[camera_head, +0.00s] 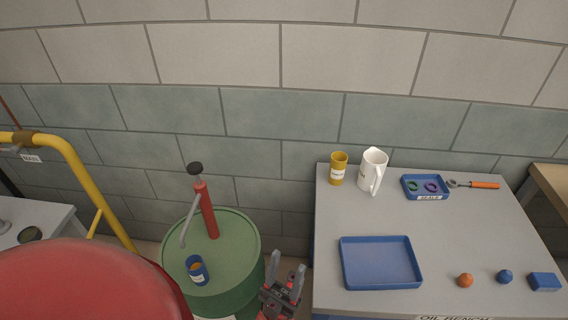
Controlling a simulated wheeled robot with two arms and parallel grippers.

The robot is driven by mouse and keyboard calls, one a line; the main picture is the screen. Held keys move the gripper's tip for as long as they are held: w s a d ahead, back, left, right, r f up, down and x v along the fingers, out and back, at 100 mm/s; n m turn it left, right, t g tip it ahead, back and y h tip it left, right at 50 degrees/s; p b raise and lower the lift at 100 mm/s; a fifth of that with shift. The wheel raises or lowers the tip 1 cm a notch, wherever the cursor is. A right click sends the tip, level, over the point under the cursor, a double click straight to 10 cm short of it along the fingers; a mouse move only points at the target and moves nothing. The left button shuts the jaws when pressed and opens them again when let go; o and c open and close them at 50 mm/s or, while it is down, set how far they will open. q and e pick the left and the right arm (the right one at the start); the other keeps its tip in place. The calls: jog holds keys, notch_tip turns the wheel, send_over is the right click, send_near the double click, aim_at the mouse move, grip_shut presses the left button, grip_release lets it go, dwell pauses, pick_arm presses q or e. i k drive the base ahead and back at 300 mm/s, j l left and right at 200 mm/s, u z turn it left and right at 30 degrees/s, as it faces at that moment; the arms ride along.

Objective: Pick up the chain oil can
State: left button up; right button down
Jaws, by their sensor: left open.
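Two small cans show, and their labels are too small to read, so I cannot tell which is the chain oil can. A blue can (197,270) with an orange label stands on the green drum (236,238), near its front left. A yellow can (338,168) with a pale label stands at the back left of the grey bench (340,216). My left gripper (287,264) is open and empty, its fingers pointing up the picture, in the gap between drum and bench. It is right of the blue can and apart from both cans. My right gripper is not in view.
A red hand pump (207,210) rises from the drum behind the blue can. The bench holds a white jug (372,170) beside the yellow can, a seals tray (425,187), a tool (474,184), an empty blue tray (381,263) and small objects. A yellow rail (85,185) stands left.

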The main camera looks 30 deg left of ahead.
aim_at(194, 264)
jog(key=u, duration=1.75)
jog(key=i+l+u, duration=0.25)
jog(key=l, duration=0.15)
